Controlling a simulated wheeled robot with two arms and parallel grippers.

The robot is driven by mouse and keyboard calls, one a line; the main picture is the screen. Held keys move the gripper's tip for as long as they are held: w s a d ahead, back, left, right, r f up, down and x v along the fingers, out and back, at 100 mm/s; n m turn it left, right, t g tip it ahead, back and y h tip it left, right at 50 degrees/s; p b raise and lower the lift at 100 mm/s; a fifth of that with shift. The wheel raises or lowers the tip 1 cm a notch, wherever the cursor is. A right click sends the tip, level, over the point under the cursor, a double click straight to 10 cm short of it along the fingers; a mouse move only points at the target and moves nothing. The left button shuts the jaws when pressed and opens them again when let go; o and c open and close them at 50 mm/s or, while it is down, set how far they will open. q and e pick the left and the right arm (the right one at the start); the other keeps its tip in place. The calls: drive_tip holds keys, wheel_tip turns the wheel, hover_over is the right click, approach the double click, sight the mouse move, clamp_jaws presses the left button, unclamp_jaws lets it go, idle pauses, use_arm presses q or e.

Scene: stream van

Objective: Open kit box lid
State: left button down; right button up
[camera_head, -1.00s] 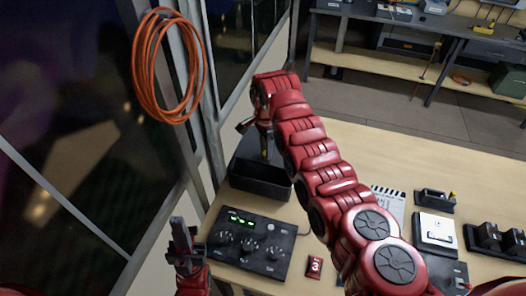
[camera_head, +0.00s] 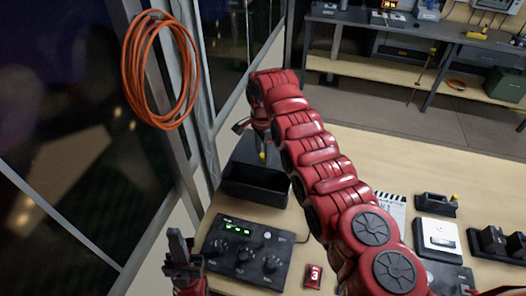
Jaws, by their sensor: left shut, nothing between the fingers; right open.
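A black box (camera_head: 254,190), which I take to be the kit box, stands at the table's far left corner. Its front wall shows, and a dark flat panel (camera_head: 243,151) rises at its back, looking like a raised lid. My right arm reaches across from the lower right to the box. My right gripper (camera_head: 261,149) is open above or at the back of the box, partly hidden by its own wrist; contact cannot be told. My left gripper (camera_head: 178,248) is shut and empty, pointing up beside the table's left edge, apart from the box.
A black control panel with knobs and green digits (camera_head: 246,249) sits in front of the box. A red tag marked 3 (camera_head: 313,277), a clapperboard (camera_head: 391,205) and a white-topped device (camera_head: 439,235) lie rightward. An orange cable coil (camera_head: 160,70) hangs at left. The table's right-hand back area is clear.

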drive_tip(key=shift+r, duration=0.35)
wheel_tip(320, 180, up, 4)
drive_tip(key=shift+w+r+b, duration=0.1)
drive_tip(key=shift+r+b, duration=0.1)
drive_tip(key=shift+b, duration=0.9)
wheel_tip(320, 180, up, 12)
drive_tip(key=p, duration=1)
drive_tip(key=shift+r, duration=0.1)
